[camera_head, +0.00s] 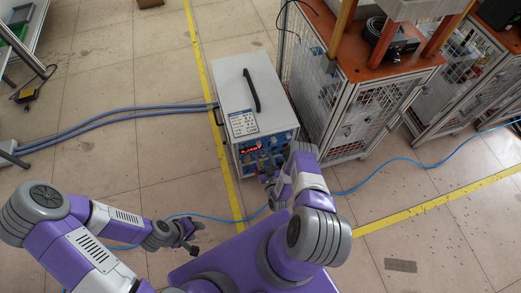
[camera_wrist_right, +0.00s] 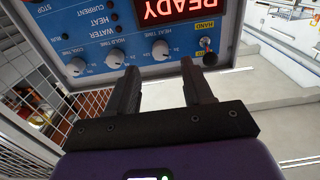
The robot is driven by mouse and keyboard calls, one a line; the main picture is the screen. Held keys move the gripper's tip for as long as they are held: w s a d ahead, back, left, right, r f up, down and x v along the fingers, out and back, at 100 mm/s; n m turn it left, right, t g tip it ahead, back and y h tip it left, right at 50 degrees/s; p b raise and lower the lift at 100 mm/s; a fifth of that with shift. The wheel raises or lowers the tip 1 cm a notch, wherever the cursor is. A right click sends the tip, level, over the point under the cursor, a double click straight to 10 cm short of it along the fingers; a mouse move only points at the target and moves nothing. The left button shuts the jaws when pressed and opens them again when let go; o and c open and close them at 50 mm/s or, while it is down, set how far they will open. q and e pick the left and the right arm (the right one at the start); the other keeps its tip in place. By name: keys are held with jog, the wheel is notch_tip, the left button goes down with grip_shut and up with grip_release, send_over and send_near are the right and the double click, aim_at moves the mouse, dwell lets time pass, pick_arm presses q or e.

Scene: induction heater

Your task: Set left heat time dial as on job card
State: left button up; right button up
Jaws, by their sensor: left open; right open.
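The white induction heater (camera_head: 255,95) stands on the floor, with a job card (camera_head: 243,122) on its top too small to read. Its blue front panel shows upside down in the right wrist view. There the heat time dial (camera_wrist_right: 160,50), a light round knob, lies between the tips of my open right gripper (camera_wrist_right: 160,66). I cannot tell whether the fingers touch it. In the head view my right gripper (camera_head: 268,180) is at the panel, partly hidden by its arm. My left gripper (camera_head: 190,241) is open and empty, low over the floor.
Beside it are the hold time dial (camera_wrist_right: 115,59), the cool time dial (camera_wrist_right: 74,67) and a toggle switch (camera_wrist_right: 206,43). A red display (camera_wrist_right: 167,9) reads READY. A caged frame (camera_head: 345,110) stands close on the right. Blue hoses (camera_head: 120,112) run left.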

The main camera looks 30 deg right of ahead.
aim_at(259, 144)
jog(key=b+x, duration=0.1)
jog(key=x, duration=0.4)
jog(key=shift+w, duration=0.35)
grip_shut()
